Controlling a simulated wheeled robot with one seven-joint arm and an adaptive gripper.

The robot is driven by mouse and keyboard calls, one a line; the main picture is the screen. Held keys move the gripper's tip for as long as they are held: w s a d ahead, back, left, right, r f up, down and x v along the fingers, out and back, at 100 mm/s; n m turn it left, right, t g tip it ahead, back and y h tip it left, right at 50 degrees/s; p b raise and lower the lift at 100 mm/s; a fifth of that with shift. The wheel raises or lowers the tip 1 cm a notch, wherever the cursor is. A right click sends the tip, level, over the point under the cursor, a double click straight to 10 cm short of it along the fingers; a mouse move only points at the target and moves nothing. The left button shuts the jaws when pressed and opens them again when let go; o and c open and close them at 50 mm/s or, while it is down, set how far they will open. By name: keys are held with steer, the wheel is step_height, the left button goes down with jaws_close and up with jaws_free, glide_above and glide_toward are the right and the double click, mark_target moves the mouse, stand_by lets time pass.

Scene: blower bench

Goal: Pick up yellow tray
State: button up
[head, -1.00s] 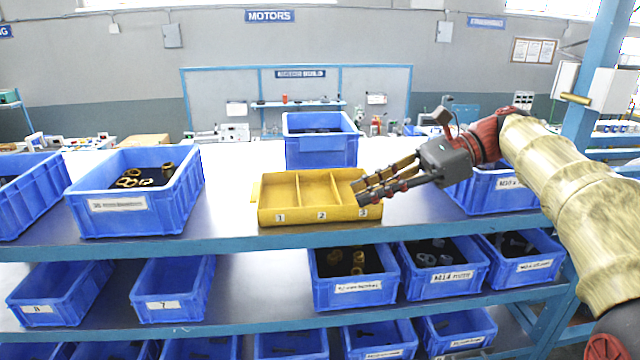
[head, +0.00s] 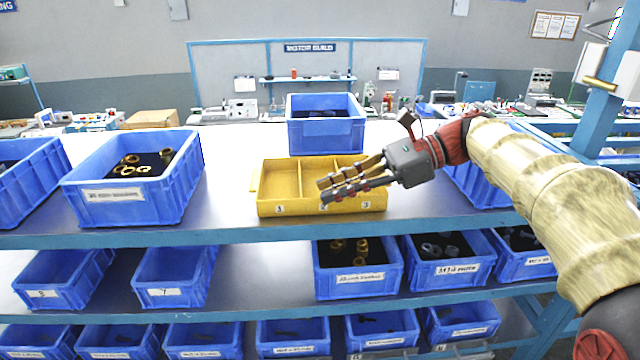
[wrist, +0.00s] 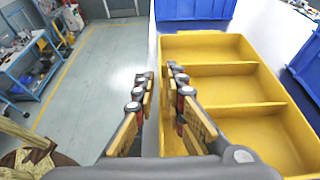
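The yellow tray (head: 283,182) sits on the upper shelf near its front edge. It has three compartments, labelled 1, 2 and 3 on the front, and looks empty. My gripper (head: 324,190) is in front of the tray's right half in the head view and hides part of compartments 2 and 3. In the wrist view the tray (wrist: 240,108) lies on the right, and my gripper (wrist: 158,78) is at its front-wall side. The fingers are apart with a gap between them, and nothing is held. I cannot tell whether a finger touches the tray.
A blue bin (head: 325,138) stands just behind the tray. A blue bin with brass parts (head: 132,195) stands to the left, and another blue bin (head: 478,188) is partly behind my arm. Bare shelf lies between the tray and the left bin. More bins fill the shelf below.

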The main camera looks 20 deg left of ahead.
mark_target(319, 198)
steer(key=shift+x, duration=1.65)
steer(key=shift+d+f, duration=0.1)
jaws_close()
